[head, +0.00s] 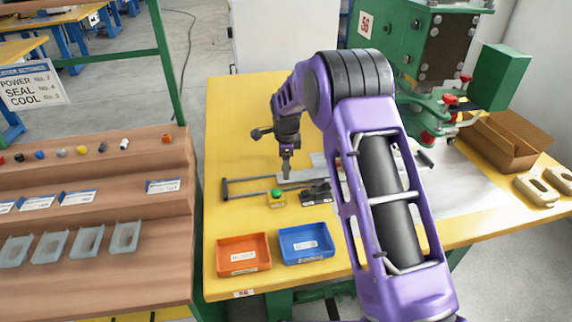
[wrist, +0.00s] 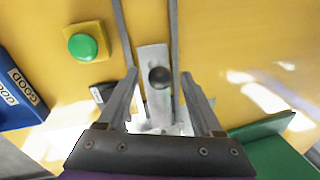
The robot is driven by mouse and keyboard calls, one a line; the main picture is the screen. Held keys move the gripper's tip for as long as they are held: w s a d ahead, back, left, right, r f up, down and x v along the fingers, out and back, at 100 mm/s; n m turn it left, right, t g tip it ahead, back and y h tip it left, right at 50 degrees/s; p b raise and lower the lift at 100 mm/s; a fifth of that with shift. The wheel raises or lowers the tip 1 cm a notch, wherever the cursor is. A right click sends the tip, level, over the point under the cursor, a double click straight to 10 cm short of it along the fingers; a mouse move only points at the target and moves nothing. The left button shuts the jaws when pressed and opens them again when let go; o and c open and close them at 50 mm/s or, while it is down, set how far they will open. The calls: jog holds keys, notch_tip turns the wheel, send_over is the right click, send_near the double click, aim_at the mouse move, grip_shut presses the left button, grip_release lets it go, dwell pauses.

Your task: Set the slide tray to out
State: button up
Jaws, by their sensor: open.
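The slide tray (wrist: 153,58) is a pale metal plate with a dark round knob (wrist: 159,77), lying between two thin grey rails in the wrist view. In the head view the plate (head: 296,178) shows partly, at the tip of my gripper (head: 286,172); my arm hides some of the slide. My gripper points down over the plate. In the wrist view my gripper (wrist: 160,76) is open and empty, one finger on each side of the knob in the picture. I cannot tell whether the fingertips reach down to the knob's height.
A green button on a yellow box (head: 277,197) sits beside the near rail. An orange bin (head: 243,255) and a blue bin (head: 305,243) stand at the table's front. The green press (head: 440,45) and a cardboard box (head: 500,142) are at right.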

jog(key=shift+c, duration=0.2)
grip_shut()
dwell(1.1)
